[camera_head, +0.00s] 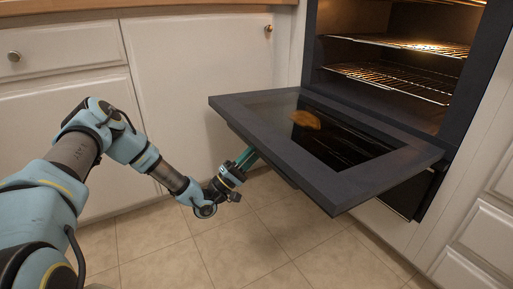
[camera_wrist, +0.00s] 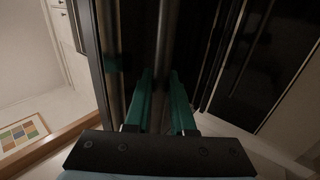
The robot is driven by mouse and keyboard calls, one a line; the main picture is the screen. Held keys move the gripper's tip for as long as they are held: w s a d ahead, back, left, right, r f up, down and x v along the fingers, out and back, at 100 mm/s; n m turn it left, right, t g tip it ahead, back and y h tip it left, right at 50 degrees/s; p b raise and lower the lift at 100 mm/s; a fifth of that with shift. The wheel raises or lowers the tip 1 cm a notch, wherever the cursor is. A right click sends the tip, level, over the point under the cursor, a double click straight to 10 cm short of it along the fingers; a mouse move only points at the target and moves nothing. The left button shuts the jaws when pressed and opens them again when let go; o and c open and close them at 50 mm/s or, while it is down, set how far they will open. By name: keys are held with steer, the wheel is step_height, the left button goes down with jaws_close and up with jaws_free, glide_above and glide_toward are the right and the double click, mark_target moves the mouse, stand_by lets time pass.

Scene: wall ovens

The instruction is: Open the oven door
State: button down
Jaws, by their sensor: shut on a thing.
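The oven door (camera_head: 240,112) is dark with a glass window (camera_head: 315,130) and hangs folded down, nearly level, from the front of the oven (camera_head: 308,45). My gripper (camera_head: 250,155) reaches up under the door's outer left edge, and the door hides its fingertips in the head view. In the wrist view my gripper's green fingers (camera_wrist: 160,85) are shut on the door's handle (camera_wrist: 154,40), a dark vertical bar there. The handle is hidden in the head view.
Wire racks (camera_head: 395,78) show inside the lit oven cavity. White cabinets (camera_head: 195,85) stand at the left behind my arm, and white drawers (camera_head: 490,225) stand at the right. The tiled floor (camera_head: 230,250) below the door is clear.

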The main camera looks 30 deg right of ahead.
steer(key=shift+f, duration=0.15)
steer(key=c, duration=0.8)
jaws_free()
steer(key=shift+o, duration=0.2)
steer(key=p+v, duration=0.1)
steer(key=v, duration=0.9)
steer(key=shift+a+f, duration=0.25)
steer(key=shift+w, duration=0.1)
